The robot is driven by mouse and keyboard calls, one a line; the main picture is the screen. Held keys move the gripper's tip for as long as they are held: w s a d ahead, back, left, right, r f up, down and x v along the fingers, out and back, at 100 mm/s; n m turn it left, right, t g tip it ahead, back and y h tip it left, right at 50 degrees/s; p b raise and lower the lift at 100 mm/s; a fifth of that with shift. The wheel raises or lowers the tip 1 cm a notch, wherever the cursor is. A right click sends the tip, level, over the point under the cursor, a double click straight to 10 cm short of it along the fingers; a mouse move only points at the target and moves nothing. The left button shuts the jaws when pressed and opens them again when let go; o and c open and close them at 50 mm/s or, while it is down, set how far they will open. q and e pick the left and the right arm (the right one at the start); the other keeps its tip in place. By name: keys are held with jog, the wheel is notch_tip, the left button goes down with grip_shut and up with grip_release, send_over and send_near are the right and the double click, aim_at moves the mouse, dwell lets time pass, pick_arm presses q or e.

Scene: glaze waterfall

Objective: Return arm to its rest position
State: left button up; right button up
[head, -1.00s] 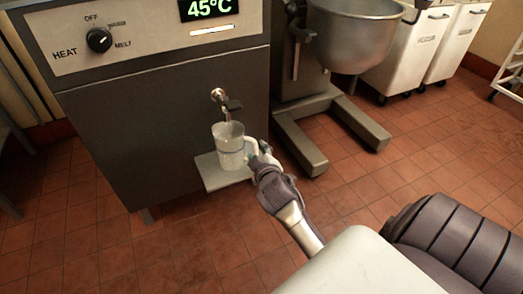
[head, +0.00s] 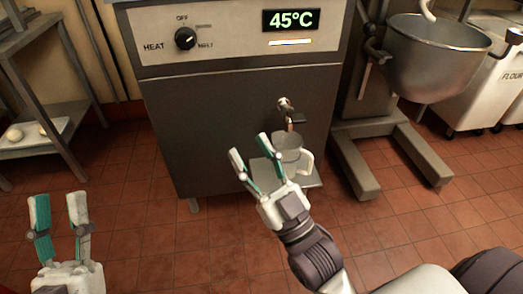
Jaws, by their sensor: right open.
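My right gripper (head: 256,167) is open and empty in the head view. It is in front of the grey melting machine, to the left of a clear jug (head: 288,150). The jug stands on the small shelf (head: 312,181) under the machine's tap (head: 287,107), with its handle to the right. My gripper partly hides the jug and shelf, and I cannot tell whether a finger touches the jug. My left gripper (head: 58,218) is at the lower left over the floor. Its fingers are apart with nothing between them.
The melting machine (head: 230,100) shows 45°C on its display, with a HEAT/MELT knob (head: 185,38). A mixer with a steel bowl (head: 437,60) stands right of it, then a white flour bin (head: 490,90). A metal rack (head: 45,145) is at left. The tiled floor between is clear.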

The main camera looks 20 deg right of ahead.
jog(key=s+r, duration=0.1)
jog(key=s+r+m+t, duration=0.1)
jog(key=s+r+t+y, duration=0.1)
jog(key=r, duration=0.1)
jog(key=shift+s+a, duration=0.3)
jog(key=shift+s, duration=0.05)
